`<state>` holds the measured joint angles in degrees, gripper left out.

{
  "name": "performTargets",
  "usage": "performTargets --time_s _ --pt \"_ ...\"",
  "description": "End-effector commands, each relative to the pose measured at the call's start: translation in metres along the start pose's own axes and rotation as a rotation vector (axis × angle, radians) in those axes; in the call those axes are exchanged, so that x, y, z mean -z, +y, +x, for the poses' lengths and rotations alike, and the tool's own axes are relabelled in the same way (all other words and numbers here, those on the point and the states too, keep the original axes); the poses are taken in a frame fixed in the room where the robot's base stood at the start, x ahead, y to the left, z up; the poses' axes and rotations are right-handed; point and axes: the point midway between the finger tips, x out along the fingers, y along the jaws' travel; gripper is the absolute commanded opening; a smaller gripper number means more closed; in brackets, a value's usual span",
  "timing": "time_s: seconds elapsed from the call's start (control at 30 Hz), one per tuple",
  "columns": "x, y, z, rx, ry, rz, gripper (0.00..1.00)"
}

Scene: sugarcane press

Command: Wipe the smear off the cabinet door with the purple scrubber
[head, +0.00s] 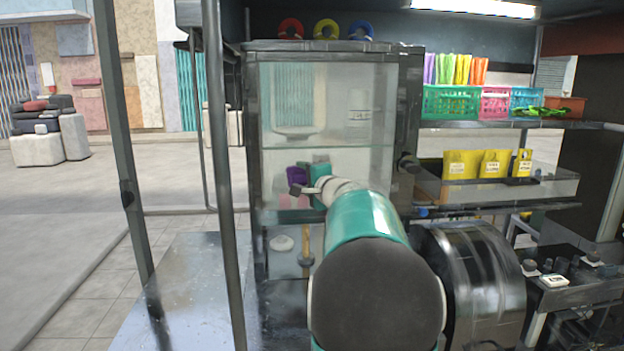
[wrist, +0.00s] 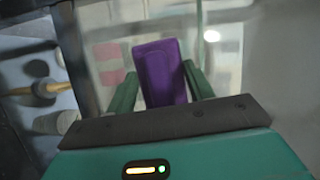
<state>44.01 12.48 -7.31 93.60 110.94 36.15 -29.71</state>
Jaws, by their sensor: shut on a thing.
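The purple scrubber (wrist: 162,66) stands between the two green fingers of my gripper (wrist: 160,82) in the wrist view. My gripper is shut on it. In the head view the scrubber (head: 296,175) shows at the left end of my gripper (head: 308,186), in front of the lower left part of the glass cabinet door (head: 325,100). I cannot tell whether it touches the glass. Pinkish patches (wrist: 112,77) show left of the scrubber in the wrist view. I cannot tell whether they are the smear or something behind the glass. My arm hides the door's lower right part.
A dark post (head: 222,170) stands left of the cabinet. Shelves on the right hold coloured baskets (head: 450,102) and yellow packs (head: 478,164). A metal drum (head: 470,280) stands at lower right. A metal counter (head: 190,290) at lower left is bare.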

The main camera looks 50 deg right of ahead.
Motion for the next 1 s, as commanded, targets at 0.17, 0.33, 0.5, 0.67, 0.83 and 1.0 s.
performTargets --time_s 0.17,0.33,0.5,0.67,0.83,1.0 --pt "-0.001 -0.008 0.0 0.001 -0.003 0.0 0.31" --pt "0.0 -0.016 -0.002 0.001 -0.001 0.0 0.31" --pt "0.007 -0.015 -0.005 0.0 0.0 -0.001 0.31" --pt "0.019 -0.013 -0.01 0.0 0.0 0.001 0.31" --pt "0.032 -0.011 -0.016 -0.001 0.001 0.0 0.31" --pt "0.037 -0.011 -0.019 0.0 -0.001 0.0 0.31"
